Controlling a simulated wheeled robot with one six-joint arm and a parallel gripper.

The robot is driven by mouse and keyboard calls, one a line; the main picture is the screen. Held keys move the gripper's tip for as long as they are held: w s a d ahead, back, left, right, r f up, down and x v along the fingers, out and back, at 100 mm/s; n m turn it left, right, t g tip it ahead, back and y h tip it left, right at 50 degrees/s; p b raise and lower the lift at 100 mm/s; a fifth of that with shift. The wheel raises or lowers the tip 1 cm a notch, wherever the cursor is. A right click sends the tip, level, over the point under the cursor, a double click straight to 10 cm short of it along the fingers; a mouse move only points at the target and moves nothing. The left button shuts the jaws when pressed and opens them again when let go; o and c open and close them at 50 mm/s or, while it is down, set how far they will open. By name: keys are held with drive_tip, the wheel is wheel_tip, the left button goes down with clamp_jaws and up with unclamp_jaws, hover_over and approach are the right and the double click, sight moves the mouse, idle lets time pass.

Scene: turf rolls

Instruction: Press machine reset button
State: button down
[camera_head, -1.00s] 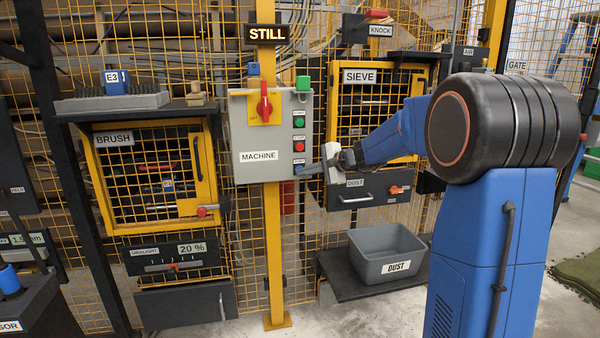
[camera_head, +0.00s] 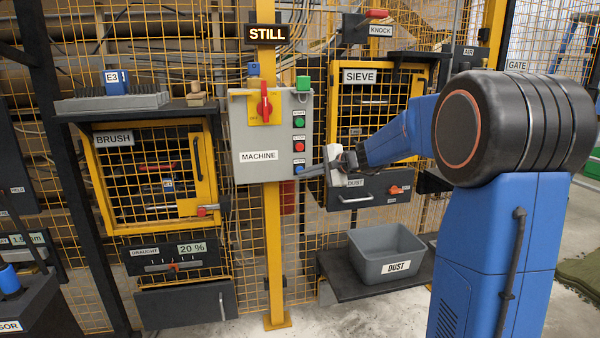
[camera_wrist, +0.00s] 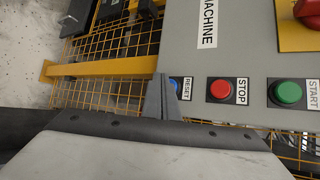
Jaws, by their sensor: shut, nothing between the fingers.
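The grey machine panel (camera_head: 262,170) is mounted on a yellow post. Its small blue RESET button (camera_head: 299,169) is lowest in the column of buttons. My gripper (camera_head: 305,174) is shut and empty, its fingertips beside and just below that button. In the wrist view the shut fingers (camera_wrist: 161,92) point at the panel and partly cover the blue RESET button (camera_wrist: 176,86). I cannot tell whether they touch it. The red STOP button (camera_wrist: 220,89) and green START button (camera_wrist: 289,92) lie to its right in that view.
A red rotary switch (camera_head: 265,103) sits on the panel's upper part. A sign reading STILL (camera_head: 267,34) hangs above. The dust drawer (camera_head: 370,190) is close to my gripper, with a grey dust bin (camera_head: 386,256) on a shelf below. Yellow mesh fencing surrounds the panel.

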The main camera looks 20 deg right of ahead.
drive_tip(key=shift+s+a, duration=0.2)
drive_tip(key=shift+s, duration=2.3)
